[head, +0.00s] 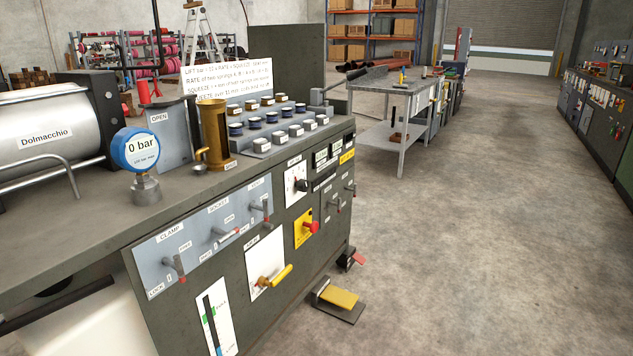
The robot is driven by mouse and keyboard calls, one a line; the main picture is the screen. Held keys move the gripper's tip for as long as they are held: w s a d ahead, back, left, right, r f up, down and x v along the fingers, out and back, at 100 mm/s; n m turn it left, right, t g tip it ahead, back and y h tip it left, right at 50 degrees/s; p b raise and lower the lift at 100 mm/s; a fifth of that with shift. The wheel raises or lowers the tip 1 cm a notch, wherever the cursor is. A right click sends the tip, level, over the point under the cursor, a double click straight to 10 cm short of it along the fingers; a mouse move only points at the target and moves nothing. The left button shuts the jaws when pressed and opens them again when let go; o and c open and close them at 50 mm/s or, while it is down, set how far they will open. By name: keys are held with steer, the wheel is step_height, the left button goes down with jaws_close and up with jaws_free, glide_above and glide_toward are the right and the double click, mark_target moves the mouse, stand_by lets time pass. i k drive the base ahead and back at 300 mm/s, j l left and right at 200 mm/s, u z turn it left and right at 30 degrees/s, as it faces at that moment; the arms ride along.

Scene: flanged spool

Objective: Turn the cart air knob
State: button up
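I cannot tell which control is the cart air knob, as most small labels are too small to read. In the head view, the dark grey cart front carries a white plate with a dark round knob (300,185). Below it, a red knob (311,227) sits on a yellow plate. Further down left, a yellow lever handle (276,277) is on a white plate, tilted up to the right. A blue gauge (141,149) on the cart top reads 0 bar. My gripper is not in view.
A grey panel (200,233) holds several levers, one marked CLAMP. A brass cylinder (214,135) and rows of capped pieces stand on the cart top (85,228). A yellow foot pedal (339,297) lies on the floor. The concrete floor (470,250) at right is clear.

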mark_target(303, 185)
steer(key=i+l, duration=0.2)
steer(key=l, duration=0.2)
steer(key=i+l, duration=0.2)
steer(key=l, duration=0.15)
steer(key=i+l+u, duration=0.1)
steer(key=i+l, duration=0.15)
steer(key=l, duration=0.15)
steer(key=i+l, duration=0.2)
steer(key=l, duration=0.2)
steer(key=i+l+u, duration=0.1)
steer(key=l, duration=0.25)
steer(key=i+l, duration=0.25)
steer(key=l, duration=0.2)
steer(key=i+l, duration=0.2)
steer(key=l, duration=0.2)
steer(key=i+l+u, duration=0.1)
steer(key=l, duration=0.3)
steer(key=i+j, duration=0.35)
